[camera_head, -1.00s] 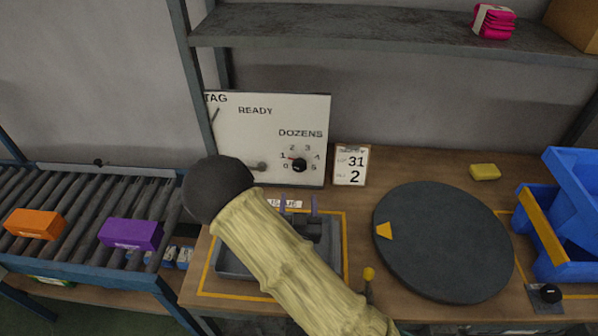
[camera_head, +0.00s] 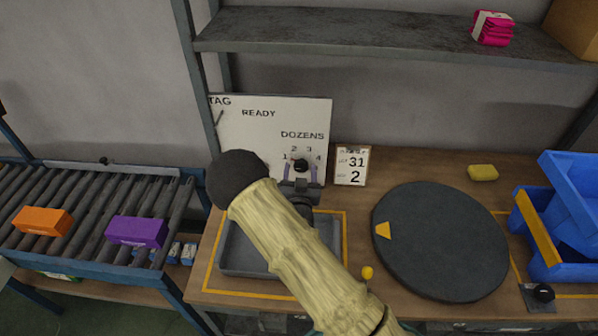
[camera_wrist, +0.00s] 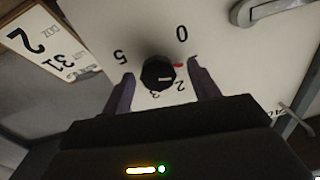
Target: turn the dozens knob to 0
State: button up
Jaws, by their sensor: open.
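The white panel (camera_head: 262,122) carries a dial labelled DOZENS with a black knob (camera_head: 301,163). In the wrist view the black knob (camera_wrist: 158,73) sits mid-picture among digits seen upside down. A red mark (camera_wrist: 180,66) lies beside the knob, near the right finger and below the 0 (camera_wrist: 182,33), apart from it. My gripper (camera_head: 300,172) is open in front of the dial. In the wrist view my gripper (camera_wrist: 160,72) has one finger on each side of the knob, with gaps showing; contact is not seen.
A grey lever (camera_wrist: 280,10) is on the panel near the dial. A card reading 31 and 2 (camera_head: 350,166) stands right of the panel. A grey tray (camera_head: 240,250) lies below my arm. A dark turntable (camera_head: 440,245) and blue bins (camera_head: 565,220) are to the right.

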jog(key=shift+w+d, duration=0.1)
jog(key=shift+d, duration=0.15)
jog(key=c, duration=0.3)
jog(key=shift+f, duration=0.1)
jog(key=c, duration=0.7)
jog(key=shift+o, duration=0.2)
jog(key=shift+n, duration=0.5)
jog(key=n+b, duration=0.1)
jog(key=n, duration=0.2)
jog(key=shift+b, duration=0.35)
jog(key=n, duration=0.5)
jog(key=shift+n+g+b, duration=0.3)
jog(key=shift+n+b, duration=0.1)
